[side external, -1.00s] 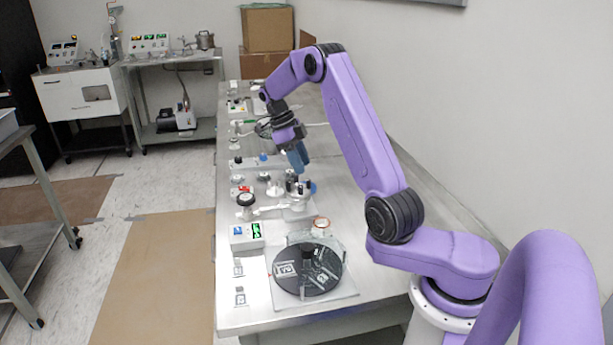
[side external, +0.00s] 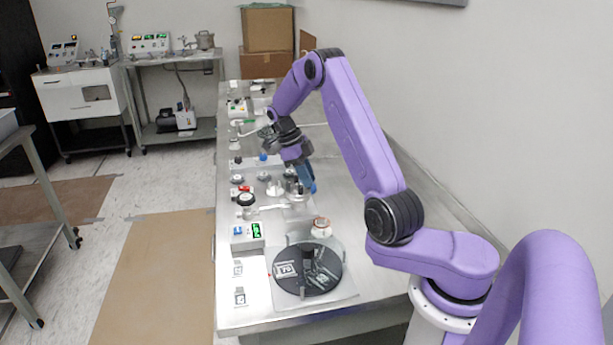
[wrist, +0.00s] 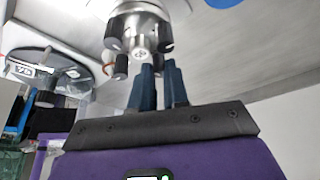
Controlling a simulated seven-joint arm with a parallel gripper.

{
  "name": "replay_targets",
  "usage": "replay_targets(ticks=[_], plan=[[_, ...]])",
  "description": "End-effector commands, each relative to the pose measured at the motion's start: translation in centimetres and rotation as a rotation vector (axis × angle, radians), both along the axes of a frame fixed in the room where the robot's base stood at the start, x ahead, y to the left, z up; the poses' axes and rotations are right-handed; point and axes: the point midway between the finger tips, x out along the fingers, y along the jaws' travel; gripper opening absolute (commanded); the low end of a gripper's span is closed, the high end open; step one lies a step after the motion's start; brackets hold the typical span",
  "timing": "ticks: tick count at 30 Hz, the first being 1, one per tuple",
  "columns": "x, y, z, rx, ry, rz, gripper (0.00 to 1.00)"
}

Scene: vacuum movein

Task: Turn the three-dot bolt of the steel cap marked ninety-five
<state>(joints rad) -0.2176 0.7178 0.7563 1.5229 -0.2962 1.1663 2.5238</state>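A steel cap (wrist: 141,28) with several black knob-like bolts around it fills the top middle of the wrist view. No dots or number can be read on it. My gripper (wrist: 159,66) points at it from below, its two blue fingers apart with a narrow gap between them. The fingertips are close to the lower bolts; I cannot tell if they touch. In the side view my gripper (side external: 309,189) hangs low over the bench beside a steel fitting (side external: 291,184), which it partly hides.
A black disc with white labels (side external: 307,268) lies at the near end of the bench; it also shows in the wrist view (wrist: 45,60). A box with a green display (side external: 247,232) and a black knob (side external: 245,199) stand along the left edge. The right of the bench is clear.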

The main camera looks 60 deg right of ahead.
Motion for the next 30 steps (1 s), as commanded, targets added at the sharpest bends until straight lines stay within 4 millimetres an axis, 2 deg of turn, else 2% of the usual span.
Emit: replay_targets(ticks=[11,30], plan=[[0.02,0.1,0.07,0.0,0.0,0.091,0.0],[-0.16,0.4,0.11,-0.001,-0.002,0.644,0.0]])
